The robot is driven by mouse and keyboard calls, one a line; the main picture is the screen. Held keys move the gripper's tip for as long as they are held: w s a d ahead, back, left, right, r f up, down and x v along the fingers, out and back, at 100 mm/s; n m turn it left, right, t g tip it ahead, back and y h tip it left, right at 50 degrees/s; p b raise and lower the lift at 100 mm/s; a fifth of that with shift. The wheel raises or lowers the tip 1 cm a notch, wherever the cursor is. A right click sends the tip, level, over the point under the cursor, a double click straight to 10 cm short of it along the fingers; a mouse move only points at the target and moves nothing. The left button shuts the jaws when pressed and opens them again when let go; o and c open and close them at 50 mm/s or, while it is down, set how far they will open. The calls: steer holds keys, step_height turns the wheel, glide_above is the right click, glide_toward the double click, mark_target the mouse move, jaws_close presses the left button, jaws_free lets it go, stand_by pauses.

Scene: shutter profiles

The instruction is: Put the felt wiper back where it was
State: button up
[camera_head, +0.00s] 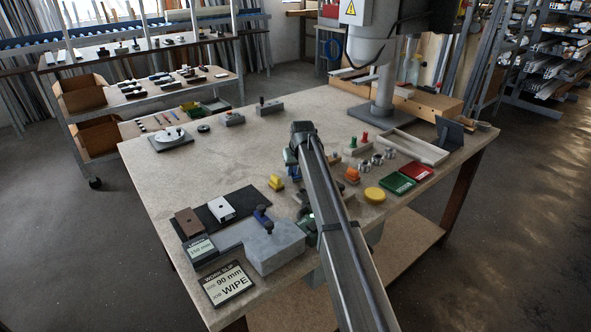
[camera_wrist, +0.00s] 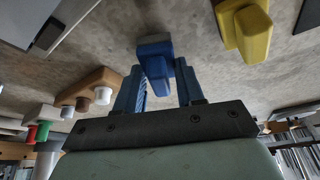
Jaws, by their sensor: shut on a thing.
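My gripper (camera_head: 292,171) is low over the middle of the bench, seen mostly from behind my arm. In the wrist view its blue fingers (camera_wrist: 160,75) are shut on a small blue block-shaped piece (camera_wrist: 154,50), which I take to be the felt wiper; no felt face shows. Whether the piece touches the bench is unclear. A yellow piece of similar shape (camera_head: 276,183) stands on the bench to the left of my gripper; it also shows in the wrist view (camera_wrist: 245,28).
A dark mat (camera_head: 240,196) with a brown block (camera_head: 188,222) and a white block (camera_head: 221,208) lies front left. A grey block (camera_head: 275,248) stands before it. The bench's back middle is clear.

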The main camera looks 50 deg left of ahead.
steer(key=shift+f, duration=0.15)
steer(key=o, duration=1)
steer(key=v, duration=1.2)
